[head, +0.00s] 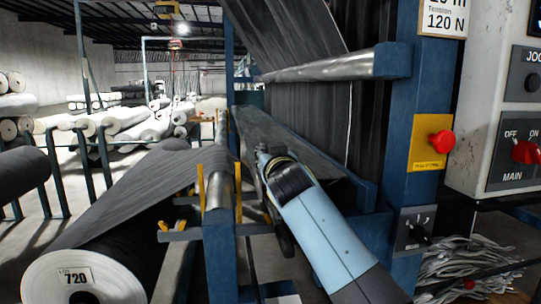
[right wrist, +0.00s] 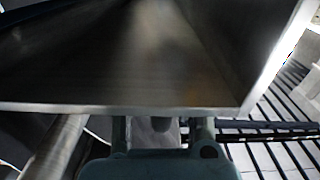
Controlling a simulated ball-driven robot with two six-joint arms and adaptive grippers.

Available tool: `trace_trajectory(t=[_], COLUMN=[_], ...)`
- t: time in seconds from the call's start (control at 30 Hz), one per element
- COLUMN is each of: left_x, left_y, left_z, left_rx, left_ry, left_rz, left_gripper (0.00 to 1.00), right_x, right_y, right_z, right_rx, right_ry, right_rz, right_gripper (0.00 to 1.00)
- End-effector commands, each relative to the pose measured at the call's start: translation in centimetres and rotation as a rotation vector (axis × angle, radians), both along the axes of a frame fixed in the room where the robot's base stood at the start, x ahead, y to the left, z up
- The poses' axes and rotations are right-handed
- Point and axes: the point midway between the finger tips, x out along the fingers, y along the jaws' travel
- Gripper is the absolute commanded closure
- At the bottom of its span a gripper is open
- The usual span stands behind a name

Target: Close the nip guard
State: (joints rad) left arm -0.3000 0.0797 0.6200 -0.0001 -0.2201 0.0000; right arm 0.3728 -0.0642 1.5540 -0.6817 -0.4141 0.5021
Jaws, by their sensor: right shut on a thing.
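A broad dark metal plate, which I take to be the nip guard (right wrist: 150,65), fills the upper part of the right wrist view, with a pale straight lower edge. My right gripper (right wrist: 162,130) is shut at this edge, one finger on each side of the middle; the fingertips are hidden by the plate. In the head view my right gripper (head: 264,158) is at the machine's middle, beside a long dark sloping panel (head: 295,150). My own wrist hides much of the contact, and I cannot tell the guard's angle there. My left gripper is out of view.
A blue post (head: 400,110) carries a red stop button (head: 441,141) to the right of my arm. A steel roller (head: 330,66) crosses above. Yellow uprights (head: 200,195) and a blue frame stand left of the gripper. A large grey roll (head: 85,278) lies at front left.

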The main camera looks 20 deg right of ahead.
Motion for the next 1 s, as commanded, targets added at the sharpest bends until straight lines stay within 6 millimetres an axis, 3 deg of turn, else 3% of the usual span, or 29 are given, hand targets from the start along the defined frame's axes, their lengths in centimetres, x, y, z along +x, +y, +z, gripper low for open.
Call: trace_trajectory(t=[0.07, 0.1, 0.27, 0.67, 1.0], left_x=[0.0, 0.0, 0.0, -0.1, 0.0], left_y=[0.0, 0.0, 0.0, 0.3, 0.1], left_z=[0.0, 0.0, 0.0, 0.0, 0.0], left_rx=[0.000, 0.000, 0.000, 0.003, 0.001], left_ry=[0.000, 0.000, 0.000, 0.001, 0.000], left_rz=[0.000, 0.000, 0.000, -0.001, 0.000], left_gripper=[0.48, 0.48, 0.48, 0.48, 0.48], right_x=[0.0, 0.0, -0.1, -0.4, -5.6], right_y=[0.1, 0.1, 0.1, 0.2, 1.6], right_z=[-0.3, -0.4, -0.4, -0.3, -0.4], right_rx=[0.003, 0.003, 0.004, 0.002, 0.005], right_ry=[0.005, 0.005, 0.007, 0.005, 0.006], right_rz=[0.002, 0.002, 0.001, 0.001, 0.001], right_gripper=[1.00, 0.82, 0.64, 0.64, 0.64])
